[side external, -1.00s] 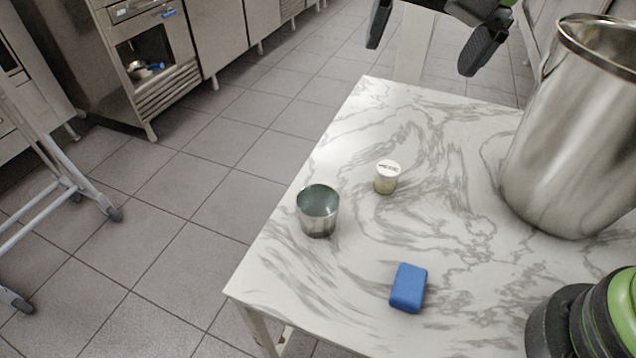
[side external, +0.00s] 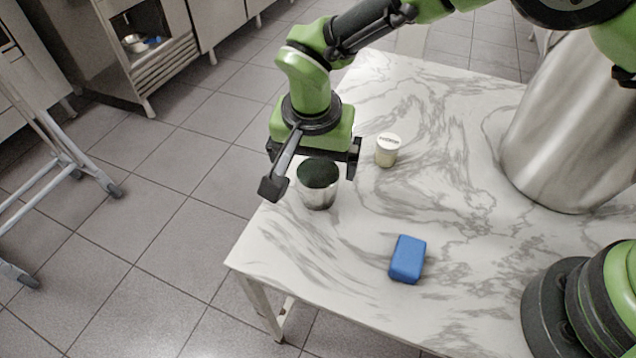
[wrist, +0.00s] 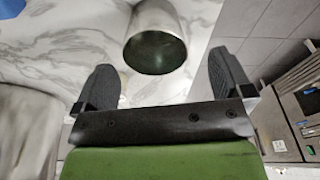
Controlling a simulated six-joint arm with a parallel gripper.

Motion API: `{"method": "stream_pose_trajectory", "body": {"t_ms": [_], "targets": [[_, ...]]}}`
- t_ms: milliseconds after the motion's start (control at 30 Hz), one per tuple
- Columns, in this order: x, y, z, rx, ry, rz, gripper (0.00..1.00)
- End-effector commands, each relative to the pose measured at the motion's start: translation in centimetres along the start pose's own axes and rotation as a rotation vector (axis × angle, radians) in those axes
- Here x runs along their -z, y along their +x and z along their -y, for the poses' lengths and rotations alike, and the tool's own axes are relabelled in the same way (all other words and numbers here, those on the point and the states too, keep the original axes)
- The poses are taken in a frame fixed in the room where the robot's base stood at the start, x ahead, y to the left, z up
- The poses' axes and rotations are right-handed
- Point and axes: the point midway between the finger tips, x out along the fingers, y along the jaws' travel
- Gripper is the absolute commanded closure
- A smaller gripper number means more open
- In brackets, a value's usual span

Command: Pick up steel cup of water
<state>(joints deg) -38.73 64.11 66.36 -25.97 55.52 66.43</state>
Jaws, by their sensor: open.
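The steel cup of water (side external: 318,188) stands upright near the left edge of the marble-topped table, with dark greenish water inside. In the wrist view the cup (wrist: 155,38) shows beyond the fingertips, between the two open fingers of my gripper (wrist: 164,72). Nothing is held.
A small white-lidded jar (side external: 387,151) stands close to the cup's right. A blue block (side external: 407,259) lies nearer the front. A large steel pot (side external: 565,140) stands at the right. The marble table (side external: 470,240) is clear in the middle; its left edge is close to the cup.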

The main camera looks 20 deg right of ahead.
Motion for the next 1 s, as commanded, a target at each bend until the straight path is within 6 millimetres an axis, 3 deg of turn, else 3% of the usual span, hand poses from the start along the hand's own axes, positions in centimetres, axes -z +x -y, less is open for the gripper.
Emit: {"method": "stream_pose_trajectory", "body": {"t_ms": [300,567,667,800,1000], "targets": [[-0.5,4.4,-0.5,-0.002,-0.001,0.003,0.02],[-0.5,4.8,-0.4,0.002,-0.001,0.002,0.02],[-0.5,4.7,-0.4,0.001,-0.001,0.002,0.2],[-0.5,4.7,-0.4,0.001,-0.001,0.002,0.53],[-0.5,4.7,-0.4,0.001,-0.001,0.002,0.56]]}}
